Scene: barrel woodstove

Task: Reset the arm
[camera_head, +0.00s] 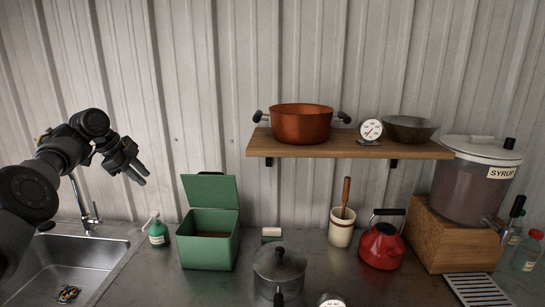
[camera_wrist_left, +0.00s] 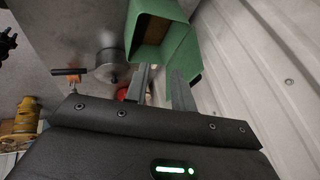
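My left arm comes in from the left in the head view, and its gripper (camera_head: 139,174) hangs in the air above the counter, between the faucet and the green box. Its two fingers are apart with nothing between them. In the left wrist view the gripper's fingers (camera_wrist_left: 160,90) show with a gap between them, and the green box (camera_wrist_left: 160,28) lies beyond their tips. My right gripper is not in the head view.
A sink (camera_head: 75,262) with a faucet (camera_head: 86,205) lies at left. The open green box (camera_head: 207,250), a soap bottle (camera_head: 157,232), a pot (camera_head: 279,270) and a red kettle (camera_head: 381,246) stand on the counter. A wall shelf (camera_head: 345,149) holds an orange pot (camera_head: 301,125). A syrup dispenser (camera_head: 473,190) stands right.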

